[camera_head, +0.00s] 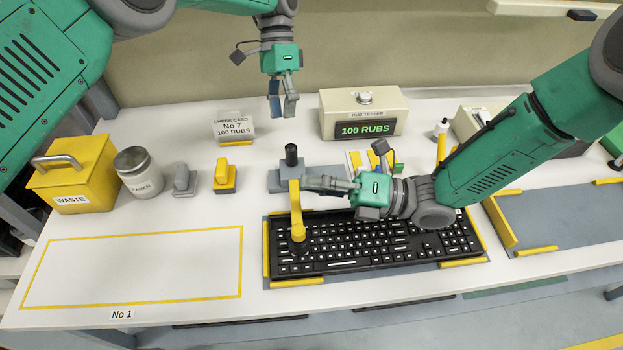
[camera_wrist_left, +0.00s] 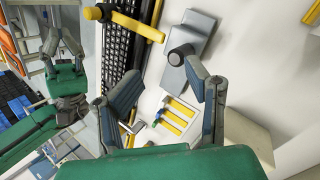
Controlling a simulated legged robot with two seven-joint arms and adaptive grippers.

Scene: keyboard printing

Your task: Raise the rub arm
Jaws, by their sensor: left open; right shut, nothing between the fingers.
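The yellow rub arm (camera_head: 295,208) reaches from a grey base (camera_head: 272,181) with a black knob (camera_head: 291,155) out over the black keyboard (camera_head: 385,243). Its round yellow and black end (camera_head: 298,236) is down over the keyboard's left part. The rub arm (camera_wrist_left: 138,27) also shows at the top of the left wrist view. My right gripper (camera_head: 312,184) is shut and empty, just right of the rub arm in the head picture; I cannot tell if they touch. My left gripper (camera_head: 283,108) is open and empty, above and behind the base.
A rub tester (camera_head: 362,113) reading 100 RUBS and a check card (camera_head: 233,127) stand at the back. A yellow waste box (camera_head: 74,178), a cleaner jar (camera_head: 138,172) and two small blocks stand left. The yellow-outlined area (camera_head: 135,268) at front left is clear.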

